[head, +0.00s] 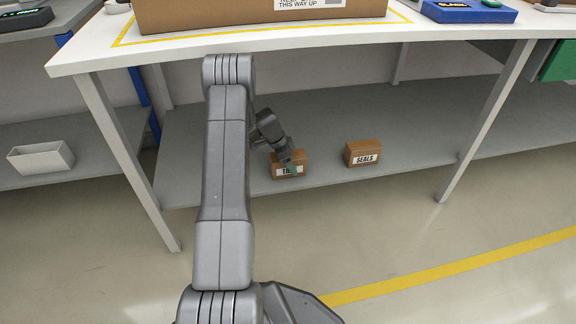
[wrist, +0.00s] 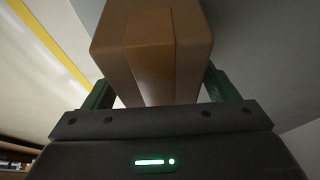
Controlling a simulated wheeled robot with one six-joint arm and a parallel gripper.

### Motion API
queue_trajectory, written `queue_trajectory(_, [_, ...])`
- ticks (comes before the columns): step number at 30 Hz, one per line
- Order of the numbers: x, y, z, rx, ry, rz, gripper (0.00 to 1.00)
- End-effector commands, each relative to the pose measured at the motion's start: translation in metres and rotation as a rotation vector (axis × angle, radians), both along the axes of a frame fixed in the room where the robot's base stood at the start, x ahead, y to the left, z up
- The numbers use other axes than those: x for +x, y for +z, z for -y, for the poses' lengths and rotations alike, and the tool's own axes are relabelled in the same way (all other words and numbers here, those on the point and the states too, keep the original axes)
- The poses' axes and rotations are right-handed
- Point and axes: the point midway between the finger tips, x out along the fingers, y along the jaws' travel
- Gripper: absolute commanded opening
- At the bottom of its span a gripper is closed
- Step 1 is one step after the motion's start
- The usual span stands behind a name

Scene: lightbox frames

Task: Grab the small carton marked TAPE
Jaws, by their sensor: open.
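The small brown carton marked TAPE (head: 287,172) sits on the grey lower shelf under the white table, its label partly hidden by my gripper in the head view. My gripper (head: 292,166) is at this carton, reaching in under the tabletop. In the wrist view a brown carton (wrist: 152,50) fills the space between the two green fingers of my gripper (wrist: 158,88). The fingers stand open, one on each side of the carton. I cannot tell whether either finger touches it.
A similar carton marked SEALS (head: 363,153) stands to the right on the same shelf (head: 330,174). The white tabletop (head: 250,42) hangs over the shelf, with a large box (head: 220,14) on it. Table legs (head: 485,122) stand at both sides. An open white bin (head: 41,158) is at the left.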

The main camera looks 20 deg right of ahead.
Motion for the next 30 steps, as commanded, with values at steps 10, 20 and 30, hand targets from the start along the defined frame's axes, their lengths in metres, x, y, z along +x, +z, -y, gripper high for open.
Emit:
queue_trajectory(10, [0.0, -0.0002, 0.0, 0.0, 0.0, 0.0, 0.8])
queue_trajectory(20, [0.0004, 0.0003, 0.0002, 0.0, 0.0, 0.001, 0.23])
queue_trajectory(30, [0.0004, 0.0059, 0.0002, 0.0, 0.0, 0.001, 0.23])
